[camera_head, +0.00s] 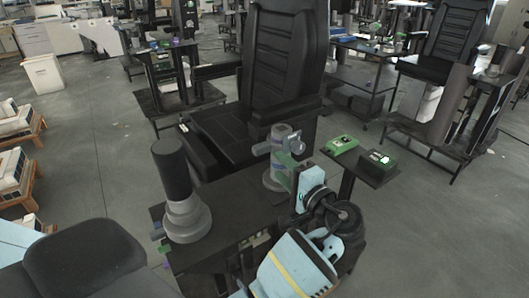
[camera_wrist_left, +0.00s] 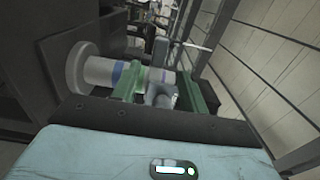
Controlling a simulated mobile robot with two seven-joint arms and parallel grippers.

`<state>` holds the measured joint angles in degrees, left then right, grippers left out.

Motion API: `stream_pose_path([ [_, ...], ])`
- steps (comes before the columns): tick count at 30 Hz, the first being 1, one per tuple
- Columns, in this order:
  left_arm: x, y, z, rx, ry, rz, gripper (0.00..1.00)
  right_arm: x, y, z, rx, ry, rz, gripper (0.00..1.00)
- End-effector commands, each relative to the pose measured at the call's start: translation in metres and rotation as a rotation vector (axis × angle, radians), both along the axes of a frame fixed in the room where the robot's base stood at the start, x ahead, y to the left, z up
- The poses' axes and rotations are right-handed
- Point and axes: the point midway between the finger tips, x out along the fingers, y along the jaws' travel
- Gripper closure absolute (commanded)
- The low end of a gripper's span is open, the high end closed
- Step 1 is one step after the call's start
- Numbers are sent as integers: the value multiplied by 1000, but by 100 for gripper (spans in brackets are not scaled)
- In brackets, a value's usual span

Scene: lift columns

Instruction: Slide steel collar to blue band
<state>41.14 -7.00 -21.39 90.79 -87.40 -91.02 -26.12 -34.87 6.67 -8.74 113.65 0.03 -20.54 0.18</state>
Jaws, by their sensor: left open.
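A short grey lift column (camera_head: 272,178) stands on the dark bench in front of the black chair. In the left wrist view the column lies sideways, with its wide round base (camera_wrist_left: 76,68) at the left. The blue band (camera_wrist_left: 118,72) circles its tube near that base. The grey steel collar (camera_wrist_left: 160,95) shows farther from the base, with a part of it between the green fingers. My left gripper (camera_head: 284,166) is open at the column, its fingers on either side of the collar part. Its fingers hide part of the tube; contact cannot be told. My right gripper is not in view.
A second column with a dark upper tube (camera_head: 172,168) and grey base (camera_head: 187,219) stands left on the bench (camera_head: 230,212). The black chair (camera_head: 283,55) is close behind. A small side shelf at the right holds a green box (camera_head: 341,145) and a dark box (camera_head: 378,162).

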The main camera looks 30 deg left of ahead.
Motion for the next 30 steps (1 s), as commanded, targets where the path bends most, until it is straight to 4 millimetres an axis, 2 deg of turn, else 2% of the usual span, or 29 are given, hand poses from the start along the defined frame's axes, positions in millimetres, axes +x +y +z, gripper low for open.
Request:
stream_pose_path([
  [15,25,62,2,2,-2,2,56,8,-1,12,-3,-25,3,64],
  [20,28,69,1,0,-2,1,56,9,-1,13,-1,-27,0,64],
  [27,29,70,0,0,-1,0,56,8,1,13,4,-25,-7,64],
  [28,29,70,0,0,-1,0,58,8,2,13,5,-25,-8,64],
  [30,29,70,0,0,-1,1,67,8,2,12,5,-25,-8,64],
])
